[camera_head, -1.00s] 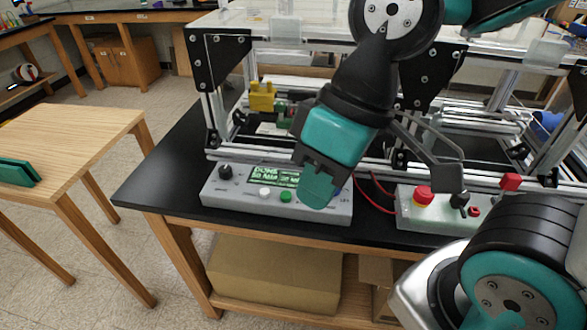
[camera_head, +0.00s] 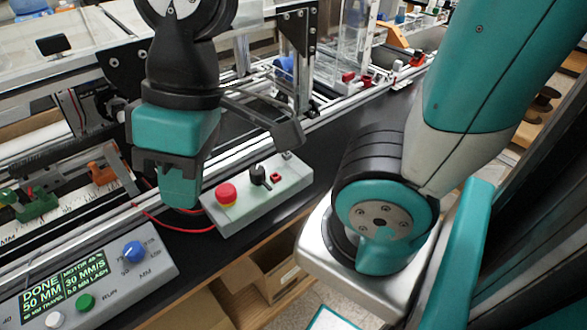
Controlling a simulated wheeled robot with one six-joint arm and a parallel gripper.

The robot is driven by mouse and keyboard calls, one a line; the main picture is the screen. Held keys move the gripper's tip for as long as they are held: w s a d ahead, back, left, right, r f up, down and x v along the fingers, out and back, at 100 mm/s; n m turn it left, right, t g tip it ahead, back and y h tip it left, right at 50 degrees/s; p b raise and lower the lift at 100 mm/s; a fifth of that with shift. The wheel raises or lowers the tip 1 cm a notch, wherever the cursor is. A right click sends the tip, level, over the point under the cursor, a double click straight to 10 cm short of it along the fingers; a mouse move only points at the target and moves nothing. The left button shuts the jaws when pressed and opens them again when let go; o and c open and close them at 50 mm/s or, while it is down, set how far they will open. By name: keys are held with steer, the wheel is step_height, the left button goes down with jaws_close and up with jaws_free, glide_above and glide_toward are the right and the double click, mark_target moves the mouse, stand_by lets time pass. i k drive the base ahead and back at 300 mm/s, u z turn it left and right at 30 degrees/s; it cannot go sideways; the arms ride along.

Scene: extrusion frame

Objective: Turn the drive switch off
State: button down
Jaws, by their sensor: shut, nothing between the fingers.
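A small grey control box (camera_head: 285,191) lies on the black bench top in the middle of the view. It carries a red mushroom button (camera_head: 226,194), a black switch knob (camera_head: 258,174) and a small red piece (camera_head: 276,178). The knob stands up from the box; its exact setting is too small to read. My gripper (camera_head: 180,192) is shut and empty. In the picture it is left of the red button and apart from the knob. I cannot tell its height above the bench.
A larger grey panel (camera_head: 150,268) at the lower left has a lit display (camera_head: 64,286) reading DONE, a blue knob (camera_head: 134,251) and a green button (camera_head: 85,302). A red cable (camera_head: 170,225) runs between the boxes. The extrusion frame (camera_head: 300,60) stands behind.

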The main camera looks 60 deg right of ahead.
mark_target(257, 172)
steer(key=z, duration=0.1)
steer(key=k, duration=0.45)
steer(key=z, duration=0.4)
steer(key=i, duration=0.5)
steer(key=k, duration=1.25)
steer(key=z, duration=0.75)
steer(key=i, duration=1.35)
steer(key=u, duration=0.85)
